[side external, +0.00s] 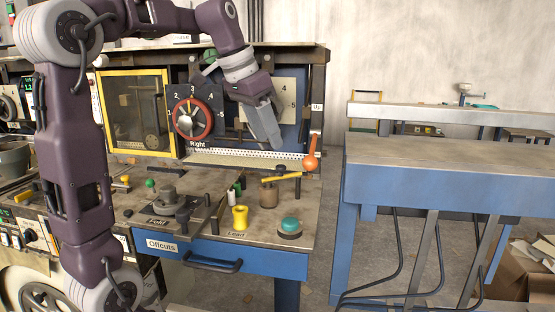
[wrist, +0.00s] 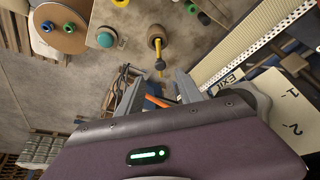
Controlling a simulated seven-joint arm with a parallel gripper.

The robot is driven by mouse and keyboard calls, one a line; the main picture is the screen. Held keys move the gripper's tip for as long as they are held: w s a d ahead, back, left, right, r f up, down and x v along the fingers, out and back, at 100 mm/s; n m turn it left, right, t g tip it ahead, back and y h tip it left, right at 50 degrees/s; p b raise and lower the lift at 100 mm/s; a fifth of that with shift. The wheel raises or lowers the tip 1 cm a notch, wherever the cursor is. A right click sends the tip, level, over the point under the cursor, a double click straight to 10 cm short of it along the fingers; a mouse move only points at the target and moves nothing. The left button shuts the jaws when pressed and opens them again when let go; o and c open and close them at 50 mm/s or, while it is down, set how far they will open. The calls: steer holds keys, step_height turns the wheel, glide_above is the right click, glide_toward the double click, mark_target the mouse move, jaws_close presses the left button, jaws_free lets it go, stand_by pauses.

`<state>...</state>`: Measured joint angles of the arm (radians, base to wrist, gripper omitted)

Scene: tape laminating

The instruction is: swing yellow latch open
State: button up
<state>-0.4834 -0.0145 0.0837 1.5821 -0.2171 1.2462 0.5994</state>
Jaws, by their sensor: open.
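A yellow latch (side external: 281,178) shows as a short bar at the right side of the bench top, by a brown rounded weight (side external: 268,196). In the wrist view a yellow piece that looks like the latch (wrist: 160,64) lies just beyond my fingertips, beside the brown weight (wrist: 157,36). My gripper (side external: 275,146) points down above and behind the latch, apart from it in the side view. In the wrist view its two fingers (wrist: 158,86) are spread with nothing clearly held between them. The latch's pivot is too small to make out.
An orange-knobbed lever (side external: 310,161) stands close to the right of my gripper. A panel with a red-ringed dial (side external: 192,119) stands behind the bench.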

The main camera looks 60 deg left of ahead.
mark_target(280, 166)
steer(key=x, duration=0.7)
steer(key=shift+r, duration=0.1)
jaws_close()
stand_by(1.1)
